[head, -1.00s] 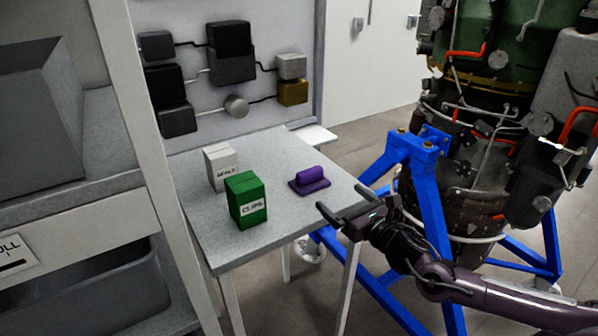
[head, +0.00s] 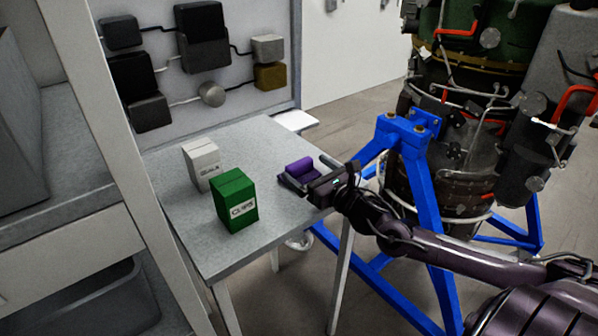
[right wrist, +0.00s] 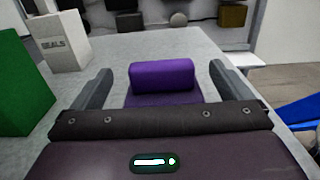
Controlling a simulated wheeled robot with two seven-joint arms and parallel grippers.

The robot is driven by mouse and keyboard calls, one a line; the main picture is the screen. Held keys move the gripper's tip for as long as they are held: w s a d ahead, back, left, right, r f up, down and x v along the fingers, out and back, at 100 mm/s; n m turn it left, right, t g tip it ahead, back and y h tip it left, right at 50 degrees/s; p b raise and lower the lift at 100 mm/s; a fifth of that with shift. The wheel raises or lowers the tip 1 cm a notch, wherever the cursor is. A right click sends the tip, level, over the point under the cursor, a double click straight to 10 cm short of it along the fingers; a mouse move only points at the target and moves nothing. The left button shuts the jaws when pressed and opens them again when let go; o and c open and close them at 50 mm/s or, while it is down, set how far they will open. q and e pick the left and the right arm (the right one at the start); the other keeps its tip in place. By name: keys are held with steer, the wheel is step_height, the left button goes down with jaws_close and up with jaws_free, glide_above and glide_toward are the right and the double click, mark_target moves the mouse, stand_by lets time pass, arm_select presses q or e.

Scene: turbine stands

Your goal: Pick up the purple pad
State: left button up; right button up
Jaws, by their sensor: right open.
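The purple pad (head: 299,168) lies on the grey table (head: 250,235), near its right edge, with a raised rounded grip on a flat base. In the right wrist view the pad (right wrist: 162,76) sits ahead, between the two fingers. My right gripper (head: 305,172) is open, low over the table, with its fingers on either side of the pad; the wrist view shows the gripper (right wrist: 160,88) with gaps between each finger and the grip. Part of the pad is hidden behind the gripper body. My left gripper is not in view.
A green CLIPS box (head: 234,200) and a white SEALS box (head: 202,163) stand left of the pad. A blue turbine stand (head: 425,185) is close to the right of the table. A panel with dark boxes (head: 205,38) is behind. The table's front is clear.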

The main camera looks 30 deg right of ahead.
mark_target(303, 165)
steer(key=w, duration=0.3)
steer(key=shift+r+p, duration=0.1)
steer(key=shift+p, duration=0.25)
steer(key=shift+w+a, duration=0.15)
steer(key=shift+w, duration=0.4)
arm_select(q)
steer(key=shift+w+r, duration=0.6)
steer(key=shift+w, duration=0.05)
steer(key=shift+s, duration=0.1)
arm_select(e)
steer(key=shift+c, duration=1)
steer(key=c, duration=1)
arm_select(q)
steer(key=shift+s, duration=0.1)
arm_select(e)
steer(key=shift+o, duration=0.2)
arm_select(q)
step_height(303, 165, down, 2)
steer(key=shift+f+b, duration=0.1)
steer(key=shift+b, duration=0.85)
arm_select(e)
step_height(303, 165, up, 20)
